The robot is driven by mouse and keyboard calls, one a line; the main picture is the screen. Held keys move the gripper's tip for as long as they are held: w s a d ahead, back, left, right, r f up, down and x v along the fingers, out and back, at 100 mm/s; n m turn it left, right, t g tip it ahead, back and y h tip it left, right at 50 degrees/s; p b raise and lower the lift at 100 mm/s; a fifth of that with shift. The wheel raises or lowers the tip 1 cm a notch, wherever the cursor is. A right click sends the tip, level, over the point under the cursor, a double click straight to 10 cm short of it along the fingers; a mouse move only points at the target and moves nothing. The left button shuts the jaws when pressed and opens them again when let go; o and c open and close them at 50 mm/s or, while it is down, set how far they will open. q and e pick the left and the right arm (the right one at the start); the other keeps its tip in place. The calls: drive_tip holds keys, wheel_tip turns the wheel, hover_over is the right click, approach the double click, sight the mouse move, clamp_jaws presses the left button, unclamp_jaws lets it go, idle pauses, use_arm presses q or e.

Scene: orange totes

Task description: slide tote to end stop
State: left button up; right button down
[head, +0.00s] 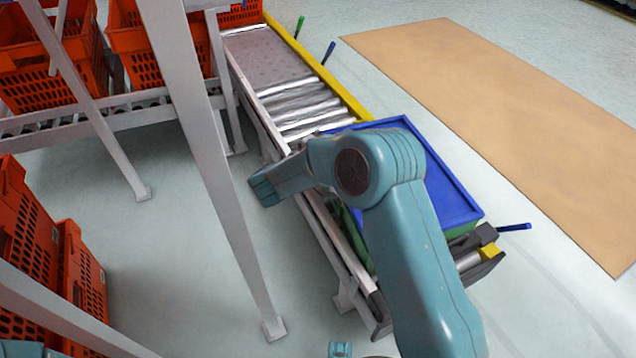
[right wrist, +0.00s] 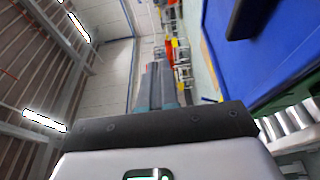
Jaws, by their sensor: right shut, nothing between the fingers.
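A blue tote (head: 455,185) sits on the near end of the roller conveyor (head: 301,100). Green shows beneath its blue edge; whether this is part of the tote I cannot tell. A dark end stop (head: 484,240) stands at the conveyor's near end, close to the tote's corner. My right arm crosses over the tote and hides much of it. My right gripper is shut and empty in the right wrist view (right wrist: 158,85), with the blue tote (right wrist: 275,45) to its right. Contact cannot be told. My left gripper is not in view.
Orange crates (head: 45,75) stand on a rack at the left, with more orange crates (head: 35,225) below. A slanting grey post (head: 205,140) stands left of the conveyor. A yellow rail (head: 315,65) runs along its right side. A tan floor panel (head: 500,100) lies clear beyond.

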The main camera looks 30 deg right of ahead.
drive_tip(key=w+a, duration=0.3)
drive_tip(key=a, duration=0.2)
use_arm(q)
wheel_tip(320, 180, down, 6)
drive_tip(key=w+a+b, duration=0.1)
drive_tip(key=b, duration=0.5)
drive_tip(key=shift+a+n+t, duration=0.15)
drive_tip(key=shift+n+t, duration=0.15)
use_arm(e)
wheel_tip(320, 180, down, 15)
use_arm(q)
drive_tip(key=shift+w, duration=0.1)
use_arm(e)
drive_tip(key=shift+d, duration=0.15)
